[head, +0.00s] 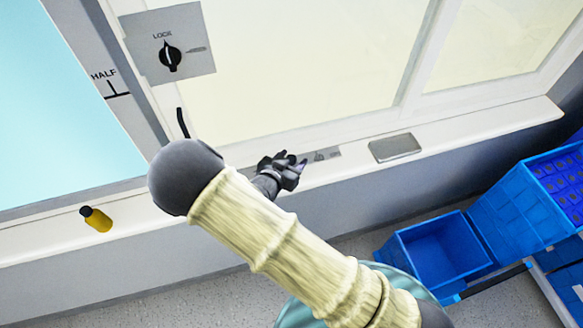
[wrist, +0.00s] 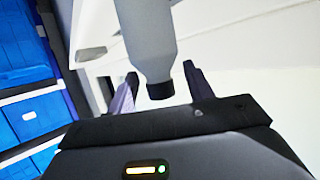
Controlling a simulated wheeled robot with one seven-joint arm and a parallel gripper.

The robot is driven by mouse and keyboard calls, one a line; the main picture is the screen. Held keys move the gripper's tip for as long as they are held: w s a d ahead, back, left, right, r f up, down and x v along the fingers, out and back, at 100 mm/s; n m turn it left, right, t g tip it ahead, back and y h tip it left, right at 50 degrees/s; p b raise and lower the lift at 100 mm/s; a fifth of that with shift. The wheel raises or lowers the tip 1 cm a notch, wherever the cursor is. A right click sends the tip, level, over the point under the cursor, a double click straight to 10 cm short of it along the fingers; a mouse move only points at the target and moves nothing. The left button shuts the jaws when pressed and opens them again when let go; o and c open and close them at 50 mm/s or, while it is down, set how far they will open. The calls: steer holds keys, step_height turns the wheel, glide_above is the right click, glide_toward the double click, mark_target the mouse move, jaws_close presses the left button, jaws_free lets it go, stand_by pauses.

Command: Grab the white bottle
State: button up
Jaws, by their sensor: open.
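The white bottle (wrist: 150,42) shows in the wrist view as a pale grey-white body with a black cap (wrist: 160,91). Its cap end lies in the gap between the two fingers of my gripper (wrist: 161,72), with a finger on each side. The fingers are apart, and I see no clear contact with the bottle. The bottle's other end runs out of the top of the wrist view. In the head view my gripper (head: 294,166) is over the white sill below the window; I cannot make out the white bottle there, as my arm and gripper block part of the sill.
A yellow bottle with a black cap (head: 97,219) is on the sill at the left. A flat grey box (head: 394,147) lies on the sill right of my gripper. Blue crates (head: 440,250) stand at the lower right. A LOCK rotary switch (head: 170,56) is at the top left.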

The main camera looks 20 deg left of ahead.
stand_by(0.5)
jaws_close()
step_height(320, 180, up, 10)
steer(key=shift+r+b, duration=0.1)
steer(key=shift+b, duration=0.55)
stand_by(0.5)
